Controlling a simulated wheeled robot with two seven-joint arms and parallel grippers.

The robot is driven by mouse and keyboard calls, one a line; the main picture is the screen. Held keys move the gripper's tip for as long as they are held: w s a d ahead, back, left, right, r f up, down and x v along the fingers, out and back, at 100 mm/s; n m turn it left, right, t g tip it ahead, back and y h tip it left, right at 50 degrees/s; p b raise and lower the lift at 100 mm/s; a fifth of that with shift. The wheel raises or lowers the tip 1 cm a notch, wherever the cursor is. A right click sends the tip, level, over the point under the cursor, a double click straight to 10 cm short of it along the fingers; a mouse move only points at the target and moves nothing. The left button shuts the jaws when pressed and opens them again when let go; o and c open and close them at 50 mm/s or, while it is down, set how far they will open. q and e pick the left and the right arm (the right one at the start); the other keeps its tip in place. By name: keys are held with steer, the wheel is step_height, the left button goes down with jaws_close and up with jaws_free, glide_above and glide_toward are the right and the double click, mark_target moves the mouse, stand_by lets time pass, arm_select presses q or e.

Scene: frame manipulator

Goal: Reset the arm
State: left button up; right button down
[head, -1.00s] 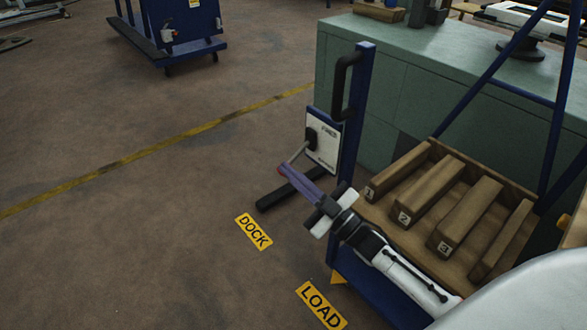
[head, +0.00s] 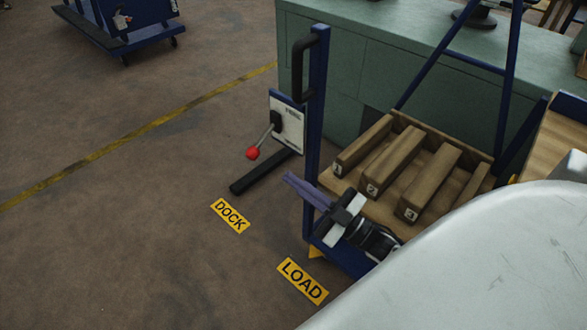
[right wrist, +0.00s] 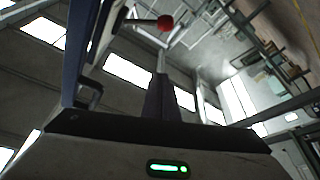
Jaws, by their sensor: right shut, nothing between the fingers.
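My right gripper (head: 288,178) is shut and empty, its purple-grey fingers pointing up-left in the head view. It is clear of the lever's red knob (head: 253,153), below and to the right of it in the picture. The lever hangs down-left from a white panel (head: 288,127) on a blue post (head: 317,95). The right wrist view shows the closed fingers (right wrist: 160,98) from behind, with the red knob (right wrist: 165,22) beyond them near the top. My left gripper is in neither view.
A blue cart (head: 334,258) with numbered wooden blocks (head: 390,168) stands beside my right arm. A green counter (head: 400,55) is behind it. DOCK (head: 230,215) and LOAD (head: 302,281) labels lie on the floor. The floor at left is open.

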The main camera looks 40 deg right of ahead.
steer(key=shift+w+h, duration=0.1)
steer(key=shift+h, duration=0.2)
